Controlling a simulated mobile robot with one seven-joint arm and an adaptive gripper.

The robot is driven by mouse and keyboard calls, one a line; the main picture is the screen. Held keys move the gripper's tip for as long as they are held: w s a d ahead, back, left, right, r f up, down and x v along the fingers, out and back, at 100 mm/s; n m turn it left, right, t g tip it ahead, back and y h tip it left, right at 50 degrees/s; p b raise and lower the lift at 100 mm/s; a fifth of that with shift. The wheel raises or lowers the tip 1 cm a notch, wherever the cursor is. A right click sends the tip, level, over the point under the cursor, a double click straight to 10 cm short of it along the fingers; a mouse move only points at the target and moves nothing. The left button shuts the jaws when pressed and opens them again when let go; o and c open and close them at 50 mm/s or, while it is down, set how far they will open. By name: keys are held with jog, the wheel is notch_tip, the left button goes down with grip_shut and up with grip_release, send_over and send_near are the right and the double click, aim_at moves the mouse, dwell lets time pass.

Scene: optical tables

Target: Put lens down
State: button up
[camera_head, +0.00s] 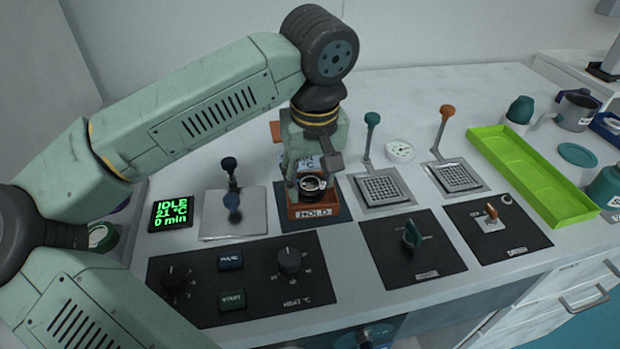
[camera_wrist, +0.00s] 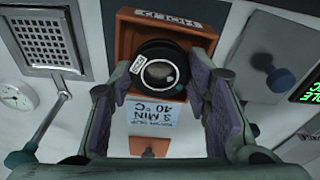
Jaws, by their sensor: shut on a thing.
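The lens (camera_wrist: 160,72) is a round black-rimmed piece with a small white label. In the wrist view it sits between the two purple-padded fingers of my gripper (camera_wrist: 163,85), which is shut on it. In the head view the lens (camera_head: 312,184) shows at the orange-brown holder marked HOLD (camera_head: 314,211), below my gripper (camera_head: 311,172). The holder also shows behind the lens in the wrist view (camera_wrist: 187,38). Whether the lens touches the holder's floor I cannot tell. A card reading 3 MIN 40 °C (camera_wrist: 150,114) lies beside the holder.
A display reading IDLE, 21 °C, 0 min (camera_head: 171,213) stands at left. A lever plate (camera_head: 215,222) and grated plates with levers (camera_head: 383,188) flank the holder. Black control panels (camera_head: 330,290) lie in front. A green tray (camera_head: 535,175) is at right.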

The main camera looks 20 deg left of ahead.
aim_at(314, 189)
jog(key=shift+s+d+f, duration=0.1)
jog(key=shift+s+f, duration=0.05)
jog(key=shift+f, duration=0.25)
jog(key=shift+s+d+f, duration=0.1)
jog(key=shift+s+f, duration=0.05)
jog(key=shift+f, duration=0.25)
jog(key=o, duration=1.3)
jog(key=shift+w+f, duration=0.2)
jog(key=shift+w, duration=0.05)
jog(key=shift+a+r, duration=0.1)
jog(key=shift+r, duration=0.15)
jog(key=shift+r+p, duration=0.7)
jog(key=shift+p, duration=0.2)
jog(key=r, duration=0.4)
jog(key=r+b, duration=0.1)
jog(key=r, duration=0.3)
jog(key=s+r, duration=0.1)
jog(key=r, duration=0.3)
jog(key=shift+d+b, duration=0.4)
